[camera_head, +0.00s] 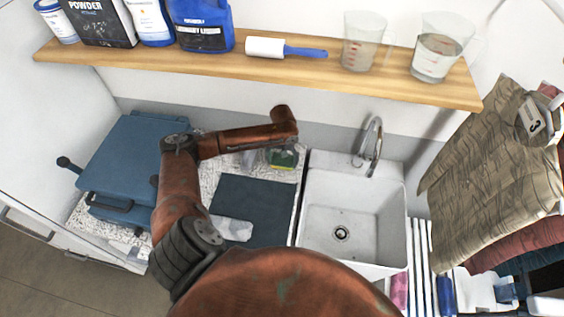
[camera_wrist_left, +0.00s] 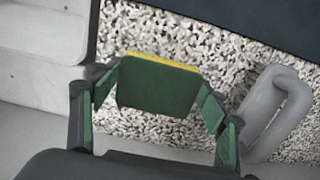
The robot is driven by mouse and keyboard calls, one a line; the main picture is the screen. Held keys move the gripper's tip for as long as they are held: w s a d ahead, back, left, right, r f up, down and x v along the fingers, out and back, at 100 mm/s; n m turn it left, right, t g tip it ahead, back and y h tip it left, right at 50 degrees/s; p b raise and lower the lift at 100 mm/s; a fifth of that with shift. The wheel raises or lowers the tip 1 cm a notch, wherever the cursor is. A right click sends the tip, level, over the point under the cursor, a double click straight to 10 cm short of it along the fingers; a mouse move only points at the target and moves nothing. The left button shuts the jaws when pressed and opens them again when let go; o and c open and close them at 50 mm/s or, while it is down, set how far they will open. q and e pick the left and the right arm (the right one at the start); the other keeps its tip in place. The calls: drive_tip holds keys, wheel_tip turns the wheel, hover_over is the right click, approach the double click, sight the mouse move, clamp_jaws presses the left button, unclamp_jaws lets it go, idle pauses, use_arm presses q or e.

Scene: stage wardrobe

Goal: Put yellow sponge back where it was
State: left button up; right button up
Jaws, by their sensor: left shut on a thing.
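The yellow sponge (camera_head: 284,161) has a dark green face and a yellow edge. In the head view it is at the back right of the speckled counter, just left of the sink. In the left wrist view the sponge (camera_wrist_left: 160,88) sits between the two fingertips of my left gripper (camera_wrist_left: 158,92), which is shut on it. The wrist link hides most of this gripper in the head view. Whether the sponge touches the counter is hard to tell. My right gripper is not in view.
The white sink (camera_head: 335,215) with its tap (camera_head: 373,140) lies right of the counter. A dark mat (camera_head: 252,205) lies in front of the sponge. A grey looped handle (camera_wrist_left: 290,105) is close beside the right finger. A blue case (camera_head: 130,155) stands left; a wooden shelf (camera_head: 210,70) runs above.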

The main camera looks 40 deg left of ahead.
sight(282, 161)
use_arm(q)
drive_tip(key=shift+w+f, duration=0.1)
drive_tip(key=shift+f, duration=0.45)
drive_tip(key=o, duration=1)
drive_tip(key=shift+f, duration=0.1)
wheel_tip(282, 161, up, 12)
drive_tip(key=shift+r, duration=0.2)
